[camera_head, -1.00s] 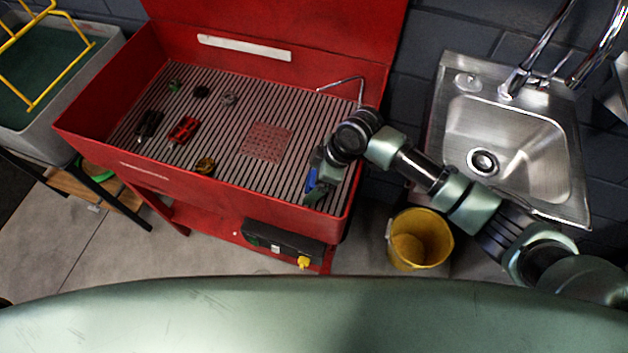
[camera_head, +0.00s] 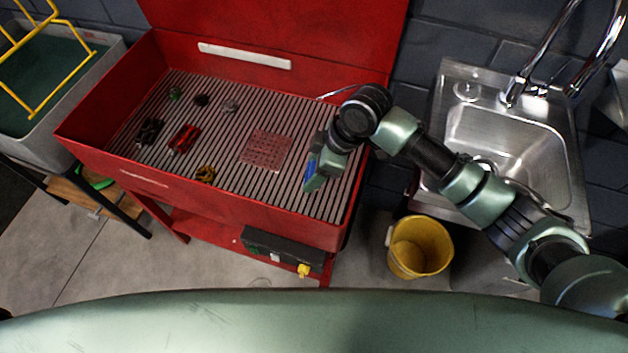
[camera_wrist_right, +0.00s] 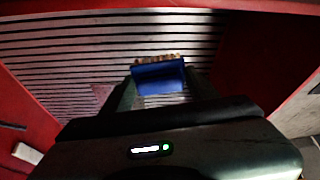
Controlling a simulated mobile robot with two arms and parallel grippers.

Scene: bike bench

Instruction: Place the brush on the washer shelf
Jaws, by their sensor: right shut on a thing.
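The blue brush (camera_head: 309,173) is held in my right gripper (camera_head: 314,180) over the right end of the washer shelf. In the right wrist view the brush's blue body (camera_wrist_right: 159,77) lies between the two fingers, with tan bristles along its far edge. My right gripper is shut on it. The washer shelf (camera_head: 222,170) is the grey slatted grate inside the red washer basin. I cannot tell for sure how high the brush is above the slats. My left gripper is not in view.
The red basin walls (camera_head: 200,185) surround the shelf. A pink perforated pad (camera_head: 265,150) lies mid-right. A steel sink (camera_head: 530,140) and yellow bucket (camera_head: 419,246) stand to the right.

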